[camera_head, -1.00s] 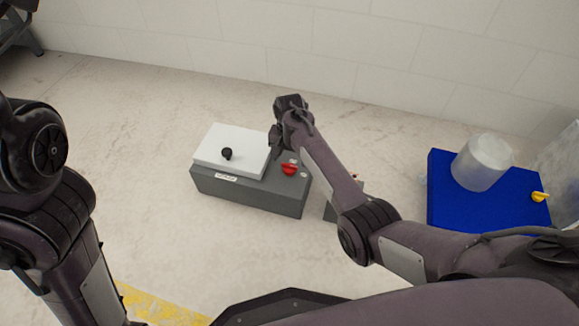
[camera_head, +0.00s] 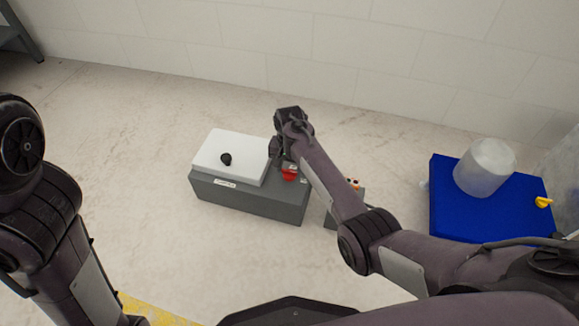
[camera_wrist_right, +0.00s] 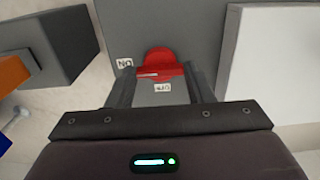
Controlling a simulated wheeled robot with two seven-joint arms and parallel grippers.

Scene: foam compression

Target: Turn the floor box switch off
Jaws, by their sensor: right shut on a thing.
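The grey floor box (camera_head: 245,199) stands on the floor with a white lid plate (camera_head: 232,150) and black knob (camera_head: 226,159) on its left part. The red switch (camera_head: 289,174) is on its right part, partly hidden by my right gripper (camera_head: 281,164). In the right wrist view the fingers (camera_wrist_right: 162,74) are either side of the red switch bar (camera_wrist_right: 160,70), shut on it. A pale line on the bar lies on its left, toward the "ON" label (camera_wrist_right: 125,63). The "OFF" label (camera_wrist_right: 162,88) is below the bar. My left arm shows, but its gripper does not.
A blue block (camera_head: 480,211) at the right bears a translucent cylinder (camera_head: 485,168) and a yellow piece (camera_head: 543,202). A small grey box (camera_head: 331,219) is partly behind my right arm. The wall is behind; floor left of the box is clear.

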